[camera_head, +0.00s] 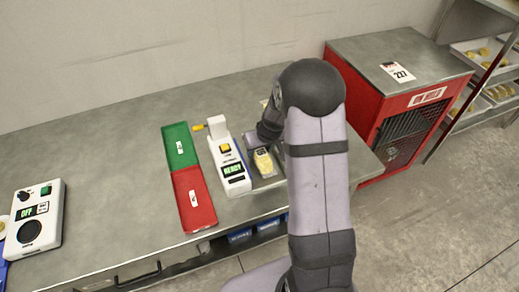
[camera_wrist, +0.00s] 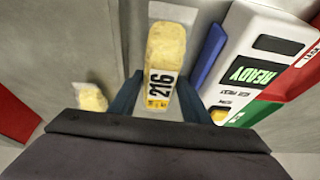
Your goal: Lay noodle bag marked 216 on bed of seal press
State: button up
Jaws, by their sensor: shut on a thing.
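The noodle bag marked 216 (camera_wrist: 165,55) is yellow in clear wrap, with its black number facing up. My gripper (camera_wrist: 160,88) has a dark finger on each side of it and is shut on it. The bag also shows in the head view (camera_head: 263,161), just right of the seal press (camera_head: 227,160). The press is white, reads READY, and also shows at the right of the wrist view (camera_wrist: 255,60). The bag is over a grey surface beside the press; I cannot tell whether it touches it. My arm hides part of this area in the head view.
A second noodle bag (camera_wrist: 91,97) lies left in the wrist view. A green tray (camera_head: 180,145) and red tray (camera_head: 193,200) lie left of the press. A white device reading OFF (camera_head: 35,218) is far left. A red hold cabinet (camera_head: 400,75) stands right.

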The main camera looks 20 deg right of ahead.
jog(key=o, duration=1.3)
jog(key=shift+r+p, duration=3.65)
jog(key=shift+r, duration=0.9)
